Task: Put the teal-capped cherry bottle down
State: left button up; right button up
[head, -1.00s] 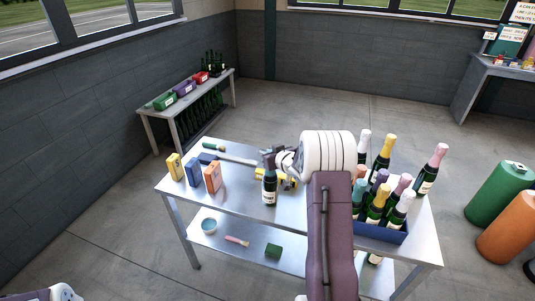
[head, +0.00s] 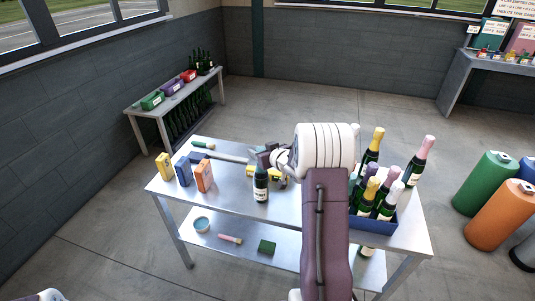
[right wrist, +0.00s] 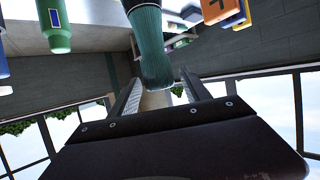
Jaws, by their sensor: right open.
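The teal-capped cherry bottle (head: 261,188) is upright on the metal table, dark green with a pale label. Its top is hidden by my right gripper (head: 265,160) in the head view. In the right wrist view its teal cap (right wrist: 152,45) reaches down toward the space between the two fingers of my right gripper (right wrist: 158,98). The fingers are apart, one on each side of the cap, with a gap showing. My left gripper is not in view.
A blue crate (head: 372,223) of several foil-topped bottles stands to the right, partly behind my right arm. Yellow (head: 164,166), blue (head: 183,171) and orange (head: 204,176) boxes stand at the left. A yellow object (head: 250,172) lies close behind the bottle.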

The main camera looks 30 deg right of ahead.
jog(key=v, duration=0.9)
jog(key=s+a+f+g, duration=0.6)
jog(key=s+a, duration=0.4)
jog(key=s+a+f+g+y, duration=0.1)
jog(key=s+a+f+g, duration=0.5)
jog(key=s+a, duration=0.4)
jog(key=shift+s+a+f+n, duration=0.3)
jog(key=shift+s+a, duration=0.1)
jog(key=shift+a, duration=0.15)
jog(key=shift+a, duration=0.1)
